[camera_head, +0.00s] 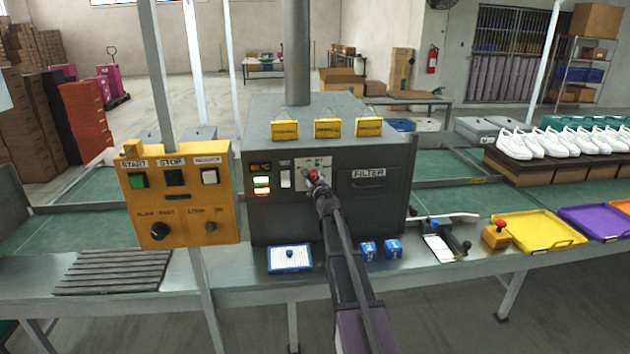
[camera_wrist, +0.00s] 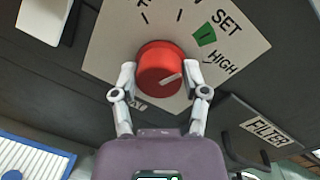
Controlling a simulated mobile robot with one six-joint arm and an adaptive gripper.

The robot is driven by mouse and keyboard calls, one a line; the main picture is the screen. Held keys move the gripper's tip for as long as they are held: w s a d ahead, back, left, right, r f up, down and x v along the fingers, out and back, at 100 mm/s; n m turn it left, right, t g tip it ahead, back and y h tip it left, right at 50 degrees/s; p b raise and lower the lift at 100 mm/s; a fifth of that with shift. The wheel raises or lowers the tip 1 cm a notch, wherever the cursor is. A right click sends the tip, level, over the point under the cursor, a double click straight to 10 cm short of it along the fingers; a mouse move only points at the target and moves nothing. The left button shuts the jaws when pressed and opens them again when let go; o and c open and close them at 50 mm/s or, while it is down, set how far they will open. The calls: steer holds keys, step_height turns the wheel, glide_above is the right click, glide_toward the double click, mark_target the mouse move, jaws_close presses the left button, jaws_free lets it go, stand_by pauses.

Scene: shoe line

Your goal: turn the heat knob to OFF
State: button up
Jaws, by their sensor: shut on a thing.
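The red heat knob (camera_wrist: 160,62) sits on a white dial plate (camera_wrist: 115,50) on the front of the grey oven box (camera_head: 270,210). In the wrist view, the knob's white pointer line aims right, towards the side of the HIGH label (camera_wrist: 221,64). A green mark (camera_wrist: 206,35) and SET are above HIGH. My gripper (camera_wrist: 160,78) has a finger on each side of the knob and is shut on it. Lettering below the knob is partly hidden by my gripper. In the head view, my arm covers part of the dial plate (camera_head: 323,162).
A white switch (camera_head: 285,176) and lit displays (camera_head: 262,186) are left of the dial. A FILTER drawer (camera_head: 369,184) is to its right. The yellow START/STOP box (camera_head: 185,205) stands left. Blue blocks (camera_head: 368,251) and a blue-edged tray (camera_head: 291,268) lie on the bench below.

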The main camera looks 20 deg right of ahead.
steer(key=shift+n, duration=0.4)
steer(key=n, duration=0.2)
steer(key=shift+w+n+p, duration=0.1)
steer(key=shift+n+p, duration=0.2)
steer(key=n, duration=0.4)
steer(key=shift+g, duration=0.3)
steer(key=n, duration=0.4)
steer(key=shift+a+n+h+p, duration=0.1)
steer(key=shift+n+h+p, duration=0.2)
steer(key=shift+h+p, duration=0.1)
steer(key=shift+n+g, duration=0.3)
steer(key=shift+n, duration=1.3)
steer(key=o, duration=1.1)
steer(key=shift+o, duration=0.2)
steer(key=shift+f, duration=0.1)
